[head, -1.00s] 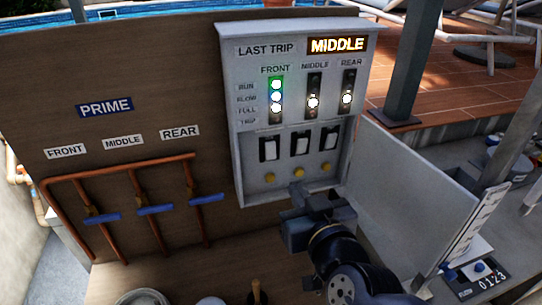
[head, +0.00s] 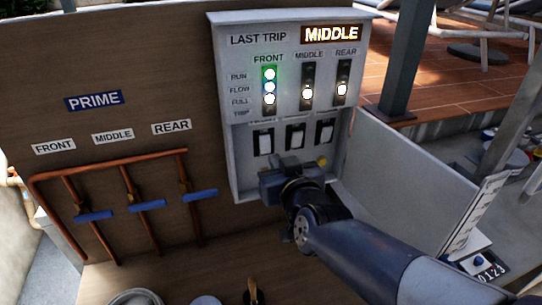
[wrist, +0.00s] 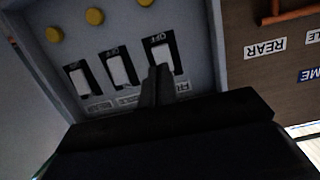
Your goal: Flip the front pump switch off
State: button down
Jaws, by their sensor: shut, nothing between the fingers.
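The grey pump panel (head: 226,160) stands upright on a wooden board. Its front switch (head: 263,141) is the leftmost of three white rockers in the head view. In the wrist view, which is turned over, the front switch (wrist: 161,53) is the rightmost one, with an OFF label at its upper end. My gripper (wrist: 161,72) is shut and empty. Its fingertips overlap the lower edge of the front switch in the wrist view; I cannot tell whether they touch. In the head view my gripper (head: 268,170) is just below the switches, its tips unclear.
The front column of lights (head: 269,86) has several lit, green at the top. The middle switch (head: 294,135) and rear switch (head: 324,130) sit to the right. Yellow buttons (wrist: 95,16) lie below the switches. The open panel door (head: 405,175) stands at the right.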

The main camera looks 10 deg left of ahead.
aim_at(267, 149)
jog(key=shift+p+x, duration=0.35)
jog(key=shift+x, duration=1.8)
jog(key=shift+f, duration=0.1)
